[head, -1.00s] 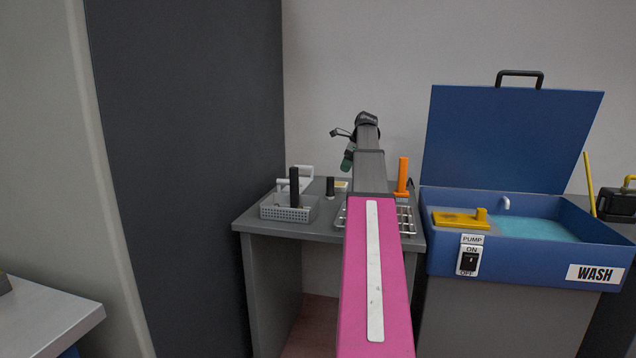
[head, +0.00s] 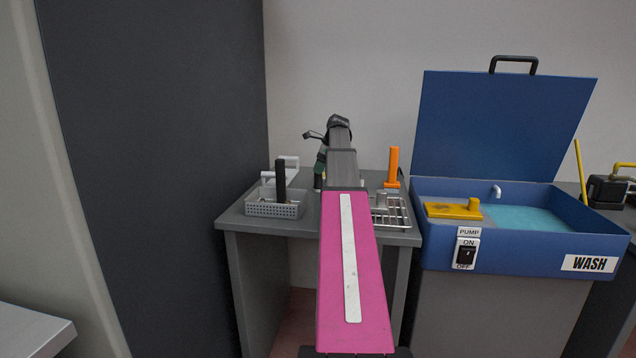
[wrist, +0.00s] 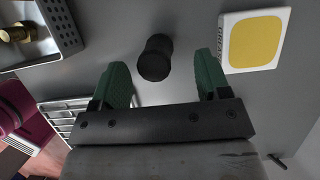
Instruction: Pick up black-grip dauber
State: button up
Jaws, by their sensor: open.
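A short black cylinder (wrist: 155,57), apparently the black-grip dauber, stands on the grey bench top in the wrist view. My gripper (wrist: 162,72) is open, with its two green fingers on either side of the cylinder's near side and a gap to each. Nothing is held. In the head view my gripper (head: 320,167) is over the bench, partly hidden by my arm, and the short cylinder is hidden there. A taller black handle (head: 280,181) stands at the perforated grey basket in the head view.
The perforated basket (head: 262,209) is on the bench's left, with a brass piece (wrist: 17,33) inside. A white pad with a yellow face (wrist: 254,40) lies right of the fingers. A wire rack (head: 391,215) and orange tool (head: 392,167) are on the right, beside the blue wash tank (head: 520,247).

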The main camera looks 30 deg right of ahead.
aim_at(316, 175)
jog(key=x, duration=0.4)
jog(key=shift+s+a+f, duration=0.2)
jog(key=shift+s, duration=0.05)
jog(key=c, duration=1)
jog(key=shift+c, duration=0.2)
notch_tip(316, 175, up, 10)
jog(key=shift+r, duration=0.1)
